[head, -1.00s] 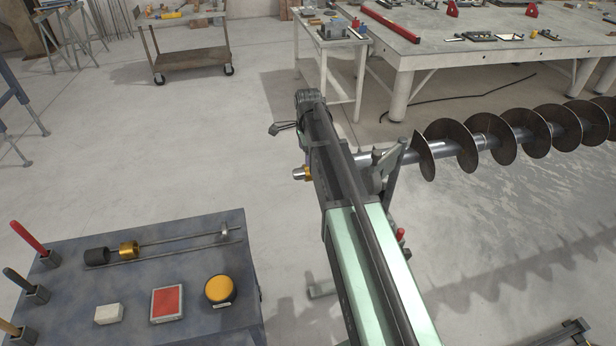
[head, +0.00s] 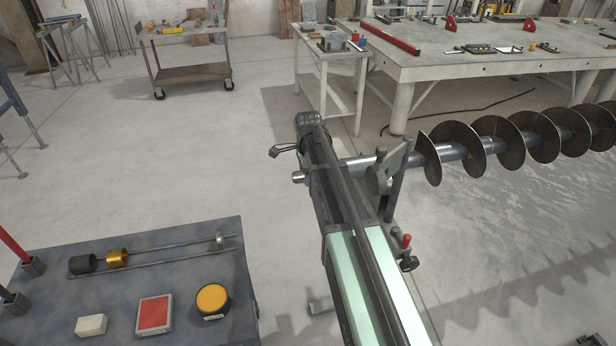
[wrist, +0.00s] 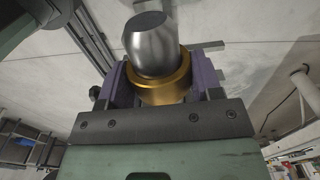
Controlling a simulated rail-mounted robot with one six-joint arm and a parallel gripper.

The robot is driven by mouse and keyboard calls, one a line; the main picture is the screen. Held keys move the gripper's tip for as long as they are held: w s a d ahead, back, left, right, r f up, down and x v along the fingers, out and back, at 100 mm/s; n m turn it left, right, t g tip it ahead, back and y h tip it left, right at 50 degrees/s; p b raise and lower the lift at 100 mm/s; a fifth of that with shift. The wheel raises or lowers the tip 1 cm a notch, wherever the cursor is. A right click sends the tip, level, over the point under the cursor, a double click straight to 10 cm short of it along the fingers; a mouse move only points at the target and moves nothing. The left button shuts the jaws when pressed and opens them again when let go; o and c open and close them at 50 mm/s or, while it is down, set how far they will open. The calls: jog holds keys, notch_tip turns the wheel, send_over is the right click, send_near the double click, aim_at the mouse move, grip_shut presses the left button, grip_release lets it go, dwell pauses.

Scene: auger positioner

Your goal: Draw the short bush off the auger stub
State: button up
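The auger stub (head: 298,178) is a bare steel end with a rounded tip. In the head view it pokes out left of my gripper, and my arm hides the bush there. In the wrist view the short bush (wrist: 164,84) is a gold ring around the steel stub (wrist: 147,45), whose tip stands out past it. My gripper (wrist: 162,84) has its two purple fingers on either side of the bush. They look close to its sides, but whether they press on it I cannot tell.
The auger flights (head: 455,150) extend right from a grey stand (head: 390,170). Open floor lies left of the stub.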

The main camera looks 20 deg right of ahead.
dwell(0.4)
jog(key=w+a, duration=0.1)
jog(key=a, duration=0.7)
jog(key=shift+w+a, duration=0.25)
dwell(0.5)
jog(key=shift+r, duration=0.1)
